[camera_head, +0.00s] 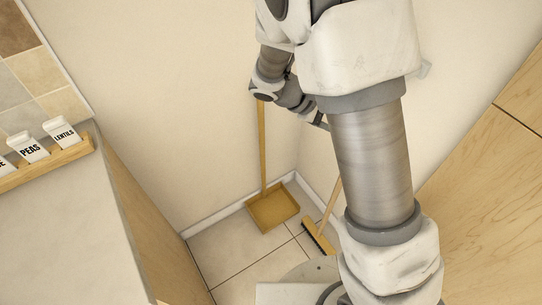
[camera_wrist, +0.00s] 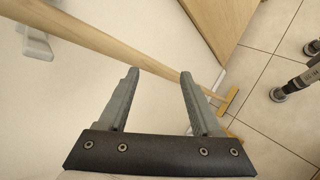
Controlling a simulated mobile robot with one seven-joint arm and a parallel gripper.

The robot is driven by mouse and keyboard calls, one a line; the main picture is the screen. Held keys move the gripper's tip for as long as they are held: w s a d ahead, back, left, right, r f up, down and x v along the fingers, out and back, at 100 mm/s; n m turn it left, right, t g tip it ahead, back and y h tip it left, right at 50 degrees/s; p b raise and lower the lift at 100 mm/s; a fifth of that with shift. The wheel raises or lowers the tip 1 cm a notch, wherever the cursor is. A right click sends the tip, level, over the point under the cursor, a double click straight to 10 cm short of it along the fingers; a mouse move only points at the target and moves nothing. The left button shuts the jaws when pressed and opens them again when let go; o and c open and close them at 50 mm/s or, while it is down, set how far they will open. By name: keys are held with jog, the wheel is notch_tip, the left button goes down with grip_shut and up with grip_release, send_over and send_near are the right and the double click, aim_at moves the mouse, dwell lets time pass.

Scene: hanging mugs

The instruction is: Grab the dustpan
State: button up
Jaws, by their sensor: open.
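The dustpan (camera_head: 272,210) is a yellow-brown pan on the floor in the corner, with a long wooden handle (camera_head: 262,150) standing up along the wall. The handle's top is hidden at my wrist in the head view. My gripper (camera_head: 322,122) is high above the pan, right of the handle. In the wrist view my gripper (camera_wrist: 160,76) is open, with nothing held between its fingers. A long wooden handle (camera_wrist: 95,40) crosses beyond the fingertips and appears to lead to the broom head (camera_wrist: 228,100). A yellow-brown patch behind the right finger is mostly hidden; I cannot tell what it is.
A broom (camera_head: 318,236) leans right of the dustpan, its handle partly behind my arm. Walls meet close behind both. A counter (camera_head: 60,225) with a rack of labelled containers (camera_head: 45,160) is at left; a wooden cabinet (camera_head: 490,190) is at right. Some tiled floor is free.

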jog(key=w+a+f+n+t+h+b, duration=0.1)
jog(key=w+a+f+n+t+b, duration=0.15)
jog(key=f, duration=0.35)
jog(key=w+a+f+n+t+h+b, duration=0.1)
jog(key=w+a+f+n+t+h, duration=0.1)
jog(key=w+f+n, duration=0.3)
jog(key=n+t+y+b, duration=0.7)
jog(key=n+t+y, duration=0.6)
jog(key=n, duration=0.6)
send_near(262, 149)
jog(key=shift+g+y, duration=0.3)
jog(key=shift+g, duration=0.35)
jog(key=w+b, duration=0.4)
jog(key=w, duration=0.1)
jog(key=w+r+b, duration=0.1)
jog(key=w+b, duration=0.2)
jog(key=shift+w+d, duration=0.15)
jog(key=shift+d, duration=0.05)
jog(key=shift+w+r, duration=0.1)
jog(key=shift+w, duration=0.1)
grip_shut()
